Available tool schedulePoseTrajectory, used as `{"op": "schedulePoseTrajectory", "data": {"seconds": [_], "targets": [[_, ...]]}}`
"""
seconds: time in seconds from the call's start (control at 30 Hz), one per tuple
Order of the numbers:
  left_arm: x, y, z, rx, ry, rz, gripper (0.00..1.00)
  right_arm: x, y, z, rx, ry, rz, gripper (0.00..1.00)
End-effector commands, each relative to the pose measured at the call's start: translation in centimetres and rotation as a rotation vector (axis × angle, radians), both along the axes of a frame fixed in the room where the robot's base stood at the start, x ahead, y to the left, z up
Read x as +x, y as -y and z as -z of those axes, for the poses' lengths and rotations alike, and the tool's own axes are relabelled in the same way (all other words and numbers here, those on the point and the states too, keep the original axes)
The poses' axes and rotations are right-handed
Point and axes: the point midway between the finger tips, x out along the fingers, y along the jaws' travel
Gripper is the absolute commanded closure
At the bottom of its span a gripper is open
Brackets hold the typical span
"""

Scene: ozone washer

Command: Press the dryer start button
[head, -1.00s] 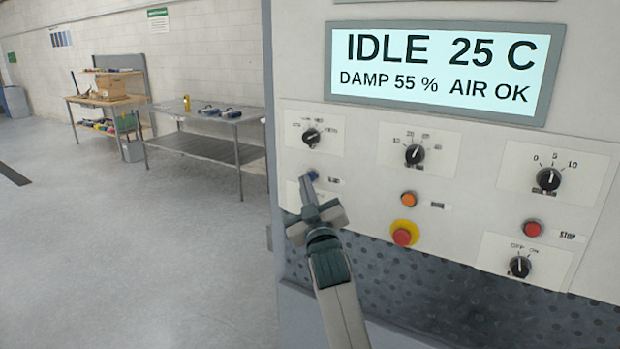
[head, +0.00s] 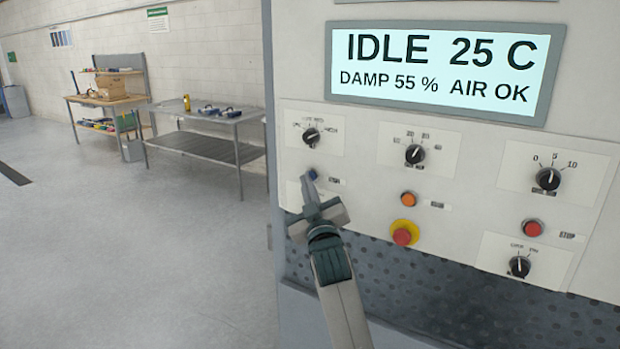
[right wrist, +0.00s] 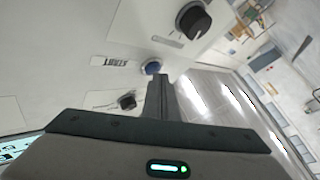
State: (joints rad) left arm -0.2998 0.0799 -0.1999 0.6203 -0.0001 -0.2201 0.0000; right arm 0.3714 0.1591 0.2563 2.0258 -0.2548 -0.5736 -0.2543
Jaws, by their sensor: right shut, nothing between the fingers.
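The blue start button (head: 313,174) is on the left side of the dryer's panel, below a black knob. In the right wrist view the blue button (right wrist: 152,67) sits beside a label reading START (right wrist: 109,61). My right gripper (head: 308,182) is shut and empty, its fingertips at the button. In the right wrist view the closed fingers (right wrist: 158,80) end at the button's edge; I cannot tell whether they touch it. The display (head: 438,72) reads IDLE, 25 C, DAMP 55 %, AIR OK. My left gripper is not in view.
Near the button are an orange button (head: 408,199), a red mushroom button on yellow (head: 402,233) and a red stop button (head: 532,228). Several black knobs, such as one at the upper left (head: 311,136), stand out. Open floor and a metal table (head: 205,113) lie left.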

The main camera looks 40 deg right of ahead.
Motion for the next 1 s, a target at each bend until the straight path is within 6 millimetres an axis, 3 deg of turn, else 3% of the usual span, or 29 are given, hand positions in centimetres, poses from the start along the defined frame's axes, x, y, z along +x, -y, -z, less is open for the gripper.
{"op": "schedulePoseTrajectory", "data": {"seconds": [0.63, 1.0], "targets": [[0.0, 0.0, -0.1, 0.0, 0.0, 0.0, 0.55, 0.1, 0.3, 0.0, 0.0, -0.001, 0.0, 1.0], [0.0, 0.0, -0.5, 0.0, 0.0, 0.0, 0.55, -0.4, -1.0, 0.0, 0.001, 0.0, 0.0, 1.0]]}}
